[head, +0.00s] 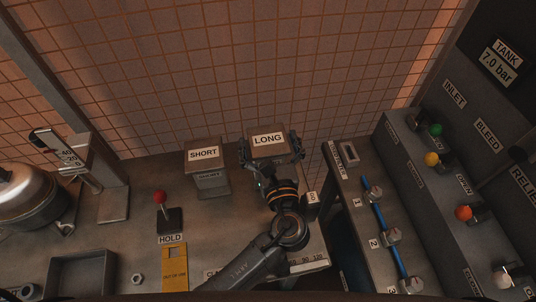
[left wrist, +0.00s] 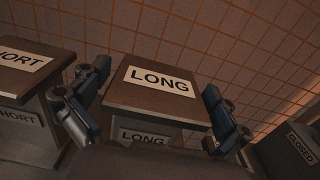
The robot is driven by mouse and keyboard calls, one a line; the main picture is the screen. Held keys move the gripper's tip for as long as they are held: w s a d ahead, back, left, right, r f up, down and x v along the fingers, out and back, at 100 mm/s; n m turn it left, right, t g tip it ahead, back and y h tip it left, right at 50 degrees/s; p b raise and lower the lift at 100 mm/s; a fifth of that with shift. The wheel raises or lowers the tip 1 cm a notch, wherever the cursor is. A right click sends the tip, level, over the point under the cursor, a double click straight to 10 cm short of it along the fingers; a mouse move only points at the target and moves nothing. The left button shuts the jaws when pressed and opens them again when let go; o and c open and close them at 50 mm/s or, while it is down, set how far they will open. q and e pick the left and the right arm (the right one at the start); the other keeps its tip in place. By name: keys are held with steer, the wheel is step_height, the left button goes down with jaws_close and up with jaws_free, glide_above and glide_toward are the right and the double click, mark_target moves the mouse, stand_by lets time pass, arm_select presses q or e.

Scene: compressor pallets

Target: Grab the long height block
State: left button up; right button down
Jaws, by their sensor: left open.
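The long height block (head: 268,151) is a brown-grey block with a LONG label on top, near the back edge of the bench. In the left wrist view the long block (left wrist: 152,97) stands upright between the spread fingers. My left gripper (head: 270,152) is open, with one finger on either side of the block; I cannot tell whether either finger touches it. It also shows in the left wrist view (left wrist: 158,108). The short height block (head: 208,172), labelled SHORT, stands just left of it. My right gripper is not in view.
A red-knobbed lever (head: 160,198) marked HOLD, a yellow tag (head: 174,270), a nut (head: 137,279) and a grey tray (head: 82,274) lie left. A metal vessel (head: 28,196) stands far left. A valve panel (head: 440,180) and blue hose (head: 385,230) are on the right.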

arm_select(q)
steer(key=shift+s, duration=0.1)
steer(key=c, duration=1.4)
steer(key=shift+r, duration=0.2)
steer(key=shift+c, duration=1.4)
steer(key=shift+r, duration=0.1)
